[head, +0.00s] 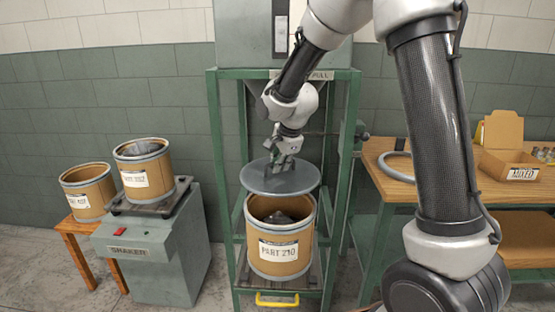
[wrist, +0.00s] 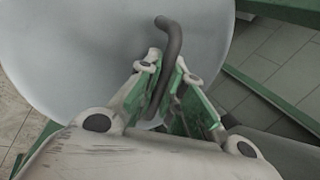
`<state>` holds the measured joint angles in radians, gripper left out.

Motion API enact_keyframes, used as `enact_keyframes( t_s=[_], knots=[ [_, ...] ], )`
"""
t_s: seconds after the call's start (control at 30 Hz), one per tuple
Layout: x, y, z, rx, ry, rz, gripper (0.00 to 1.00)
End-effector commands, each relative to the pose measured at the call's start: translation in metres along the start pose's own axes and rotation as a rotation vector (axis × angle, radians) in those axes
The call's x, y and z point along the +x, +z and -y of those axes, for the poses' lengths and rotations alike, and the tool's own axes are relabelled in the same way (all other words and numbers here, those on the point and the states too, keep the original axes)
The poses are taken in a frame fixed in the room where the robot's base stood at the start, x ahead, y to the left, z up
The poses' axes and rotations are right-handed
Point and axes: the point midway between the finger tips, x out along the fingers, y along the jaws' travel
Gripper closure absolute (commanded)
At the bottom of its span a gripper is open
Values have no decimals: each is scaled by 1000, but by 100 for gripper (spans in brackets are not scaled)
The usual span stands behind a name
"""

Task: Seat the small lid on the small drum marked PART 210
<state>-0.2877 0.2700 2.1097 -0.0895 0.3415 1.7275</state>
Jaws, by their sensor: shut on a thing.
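The small lid (head: 262,181) is a grey disc held above the small drum marked PART 210 (head: 279,268). The lid also fills much of the wrist view (wrist: 85,50), with a dark bent handle (wrist: 173,38) on top. My gripper (head: 287,160) is shut on this handle, and its fingertips (wrist: 168,68) show on either side of it. The lid is apart from the drum's rim and sits a little left of its centre in the head view. The drum is tan, upright and open, with dark contents visible inside.
The drum stands on a shelf in a green frame (head: 214,150) with a yellow handle (head: 277,299). At left, one drum (head: 145,176) is on the grey shaker (head: 150,255) and another (head: 88,193) on a wooden stand. A workbench (head: 400,183) at right holds a ring (head: 398,166) and a MIXED box (head: 510,168).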

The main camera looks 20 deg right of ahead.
Motion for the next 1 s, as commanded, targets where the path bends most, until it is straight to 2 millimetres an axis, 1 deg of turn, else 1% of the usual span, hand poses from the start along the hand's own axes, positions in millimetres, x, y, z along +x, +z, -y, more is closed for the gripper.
enact_keyframes(
  t_s=[0.6,0.8,1.0],
  knots=[
    [60,-1,-28,1,4,-1,100],
    [74,-2,-34,1,2,-2,100],
    [80,-1,-36,1,0,0,100]
  ],
)
